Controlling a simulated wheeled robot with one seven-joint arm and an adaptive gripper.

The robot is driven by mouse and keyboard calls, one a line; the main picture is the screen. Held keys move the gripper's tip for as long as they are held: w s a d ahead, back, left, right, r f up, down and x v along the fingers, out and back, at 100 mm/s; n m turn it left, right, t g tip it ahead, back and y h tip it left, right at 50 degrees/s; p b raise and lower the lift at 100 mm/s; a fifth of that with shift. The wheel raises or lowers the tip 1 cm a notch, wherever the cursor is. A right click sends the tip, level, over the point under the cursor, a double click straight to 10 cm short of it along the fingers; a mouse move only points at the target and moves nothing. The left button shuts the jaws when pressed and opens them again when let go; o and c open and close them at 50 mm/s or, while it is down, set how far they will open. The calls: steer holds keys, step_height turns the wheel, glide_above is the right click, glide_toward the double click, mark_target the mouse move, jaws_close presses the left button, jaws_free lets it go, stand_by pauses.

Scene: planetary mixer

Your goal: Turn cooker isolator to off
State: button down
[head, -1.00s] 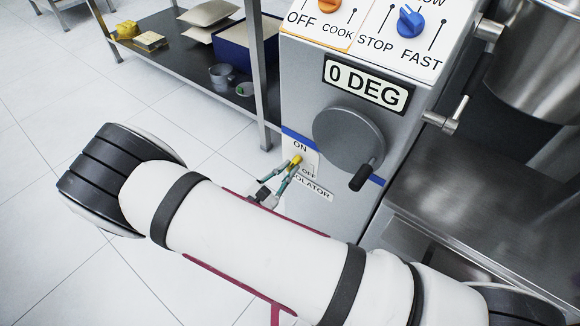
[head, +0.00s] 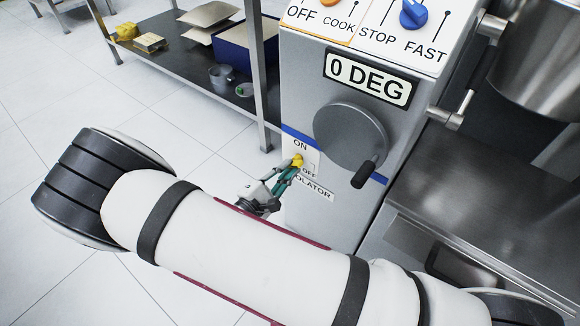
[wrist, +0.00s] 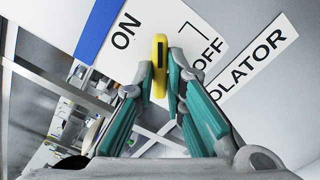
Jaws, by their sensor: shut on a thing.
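The cooker isolator is a small yellow knob (head: 297,160) on a white plate (wrist: 180,22) marked ON and OFF, low on the grey machine's side. In the wrist view the yellow knob (wrist: 159,65) stands between the teal fingers of my gripper (wrist: 159,84), with a dark slot on its edge. My gripper (head: 290,170) is shut on the knob, a fingertip on either side. In the wrist view ON is at the knob's left and OFF at its right. The fingers hide part of the plate, and the ISOLATOR label (head: 314,190) is partly covered.
Above the isolator are a grey handwheel (head: 350,136) with a black handle and a 0 DEG display (head: 368,79). A metal shelf (head: 180,60) with boxes stands behind at left. A steel bowl (head: 535,50) is at upper right. The floor at left is clear.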

steer(key=m+b, duration=0.1)
steer(key=m, duration=0.2)
stand_by(0.4)
steer(key=shift+m, duration=0.7)
steer(key=m, duration=0.2)
steer(key=shift+m, duration=0.4)
steer(key=c, duration=1.5)
jaws_free()
steer(key=shift+v, duration=3.5)
